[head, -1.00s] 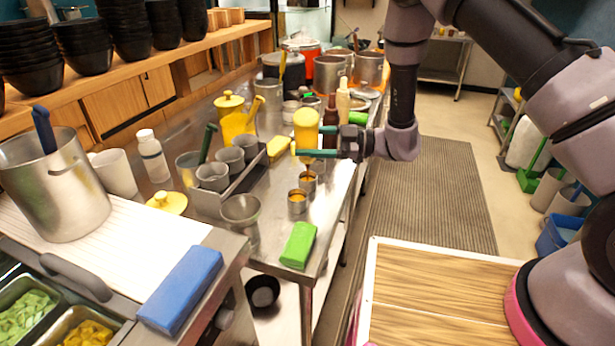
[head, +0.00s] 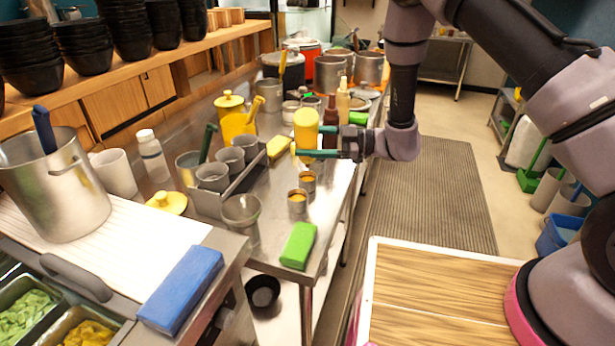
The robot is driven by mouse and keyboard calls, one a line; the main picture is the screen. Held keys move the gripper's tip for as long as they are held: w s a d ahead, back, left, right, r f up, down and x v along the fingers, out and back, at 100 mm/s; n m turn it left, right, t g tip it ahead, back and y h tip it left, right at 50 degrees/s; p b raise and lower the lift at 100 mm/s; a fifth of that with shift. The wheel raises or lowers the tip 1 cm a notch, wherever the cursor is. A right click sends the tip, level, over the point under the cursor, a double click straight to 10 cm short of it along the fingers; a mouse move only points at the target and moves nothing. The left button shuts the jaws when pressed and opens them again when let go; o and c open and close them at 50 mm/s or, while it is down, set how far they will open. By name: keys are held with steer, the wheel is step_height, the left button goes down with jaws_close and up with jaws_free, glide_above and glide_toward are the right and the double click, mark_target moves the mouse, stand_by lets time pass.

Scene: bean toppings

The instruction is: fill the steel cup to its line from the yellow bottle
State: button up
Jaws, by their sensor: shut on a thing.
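My gripper (head: 322,142) is shut on the yellow bottle (head: 306,131) and holds it over the steel table. The bottle's wide, paler end faces up; its lower end is partly hidden by the green fingers. Two small steel cups stand below it: a nearer one (head: 297,201) and a farther one (head: 308,182), almost directly under the bottle. Both show orange-yellow contents inside. The fill line is too small to see, and I cannot tell the exact level in either cup.
A rack (head: 232,192) of grey cups is to the left. A dark red bottle (head: 330,120) and a cream bottle (head: 343,100) stand behind. Pots fill the back.

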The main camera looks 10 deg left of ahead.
steer(key=shift+r, duration=1.25)
